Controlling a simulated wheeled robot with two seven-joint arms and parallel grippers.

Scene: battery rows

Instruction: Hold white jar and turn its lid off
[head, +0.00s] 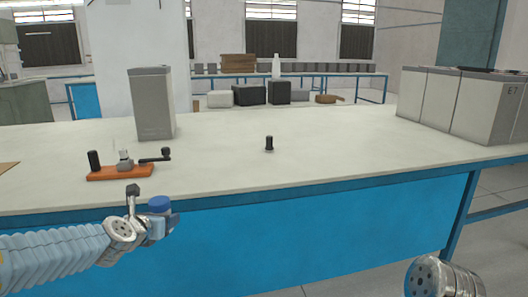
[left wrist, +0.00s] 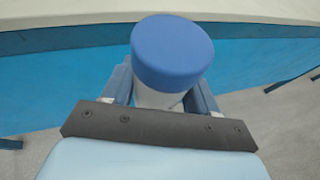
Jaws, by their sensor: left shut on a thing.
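The white jar shows its pale body (left wrist: 158,98) in the left wrist view, below its round blue lid (left wrist: 172,52). The lid sits on top of the jar and also shows in the head view (head: 160,203). My left gripper (head: 160,222) is shut on the jar body below the lid, with one finger on each side in the left wrist view. It holds the jar in front of the table's blue side. Most of the jar body is hidden by the gripper. My right gripper is not in view.
The pale table (head: 330,140) has a small black cylinder (head: 269,144) near its middle. A tall grey box (head: 152,103) and an orange-based device (head: 122,172) stand on the left. Large grey boxes (head: 460,103) stand on the right. Much of the tabletop is clear.

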